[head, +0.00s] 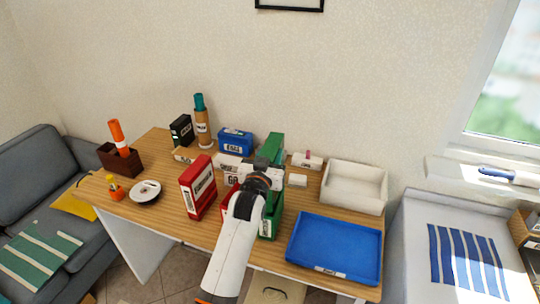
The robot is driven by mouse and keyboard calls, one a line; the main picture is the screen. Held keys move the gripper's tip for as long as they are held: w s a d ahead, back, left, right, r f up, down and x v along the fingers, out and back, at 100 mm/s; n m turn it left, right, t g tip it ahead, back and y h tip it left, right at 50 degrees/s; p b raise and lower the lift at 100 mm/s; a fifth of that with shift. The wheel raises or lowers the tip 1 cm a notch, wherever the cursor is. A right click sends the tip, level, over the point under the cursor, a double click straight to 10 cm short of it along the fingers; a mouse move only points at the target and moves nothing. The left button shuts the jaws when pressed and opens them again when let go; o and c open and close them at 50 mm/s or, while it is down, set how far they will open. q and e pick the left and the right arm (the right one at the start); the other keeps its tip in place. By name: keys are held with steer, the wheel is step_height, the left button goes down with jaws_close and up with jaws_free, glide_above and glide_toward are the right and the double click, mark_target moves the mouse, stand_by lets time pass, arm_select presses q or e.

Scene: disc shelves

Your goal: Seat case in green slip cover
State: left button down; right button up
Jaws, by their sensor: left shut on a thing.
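My left gripper (264,182) is over the middle of the table, its arm coming up from the bottom edge. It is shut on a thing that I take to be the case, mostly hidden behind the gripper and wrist. Green surfaces show behind the gripper (272,147) and below it to the right (271,220). The lower one looks like the green slip cover. I cannot tell whether the two are one piece, or whether the case touches the cover. My right gripper is not in view.
A red labelled box (197,188) stands left of my arm. A blue tray (335,248) lies at the front right, a white bin (354,187) behind it. A blue box (235,141), tan cylinder (203,130) and black box (181,130) stand at the back. A saucer (145,192) is left.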

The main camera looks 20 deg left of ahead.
arm_select(q)
steer(key=shift+f+b, duration=0.3)
steer(key=shift+f, duration=0.05)
steer(key=shift+f+b, duration=0.8)
steer(key=shift+f, duration=0.45)
steer(key=shift+f+b, duration=3.15)
steer(key=shift+f, duration=1.65)
steer(key=c, duration=0.8)
jaws_free()
steer(key=shift+s+f, duration=0.1)
steer(key=shift+s, duration=0.05)
steer(key=shift+s, duration=0.3)
steer(key=s, duration=0.3)
steer(key=s+b, duration=0.1)
steer(key=s, duration=0.7)
steer(key=shift+s+d, duration=0.1)
steer(key=shift+d, duration=0.15)
